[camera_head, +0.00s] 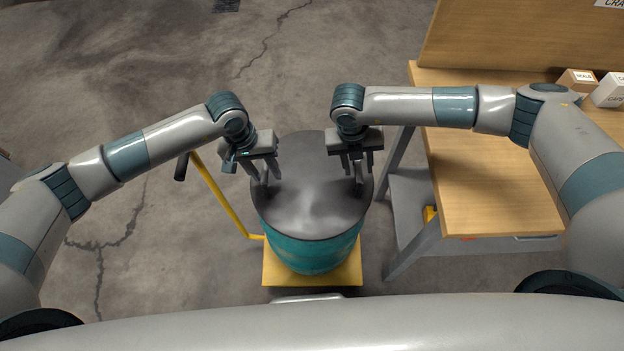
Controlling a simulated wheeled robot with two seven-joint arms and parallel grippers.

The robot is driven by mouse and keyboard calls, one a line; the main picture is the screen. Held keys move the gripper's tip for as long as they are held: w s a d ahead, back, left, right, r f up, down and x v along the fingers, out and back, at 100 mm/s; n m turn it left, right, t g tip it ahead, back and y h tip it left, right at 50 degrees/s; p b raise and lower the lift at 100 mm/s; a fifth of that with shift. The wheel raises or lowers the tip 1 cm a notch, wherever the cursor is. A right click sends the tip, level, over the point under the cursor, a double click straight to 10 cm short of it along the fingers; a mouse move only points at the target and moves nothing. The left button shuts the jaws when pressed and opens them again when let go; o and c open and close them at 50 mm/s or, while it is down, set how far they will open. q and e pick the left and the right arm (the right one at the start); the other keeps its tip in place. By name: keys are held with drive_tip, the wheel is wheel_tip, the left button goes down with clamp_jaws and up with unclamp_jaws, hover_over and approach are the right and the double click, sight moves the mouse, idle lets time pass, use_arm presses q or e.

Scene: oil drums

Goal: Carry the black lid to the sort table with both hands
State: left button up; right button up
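The black lid (308,205) lies flat on top of a teal oil drum (312,254) in the middle of the head view. My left gripper (264,184) points down at the lid's left side. My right gripper (357,183) points down at the lid's right side. Both sets of fingers are at or just above the lid; I cannot tell if they touch it or grip anything. The sort table is probably the wooden-topped table (470,185) to the right, with grey legs.
The drum stands on a yellow platform (353,276) with a yellow handle (220,195) rising to the left. Small boxes (577,83) stand at the table's back right, before a wooden back panel (520,40). The table's near left top is clear. Cracked concrete floor lies open at left.

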use_arm(q)
clamp_jaws()
use_arm(e)
clamp_jaws()
idle(1.3)
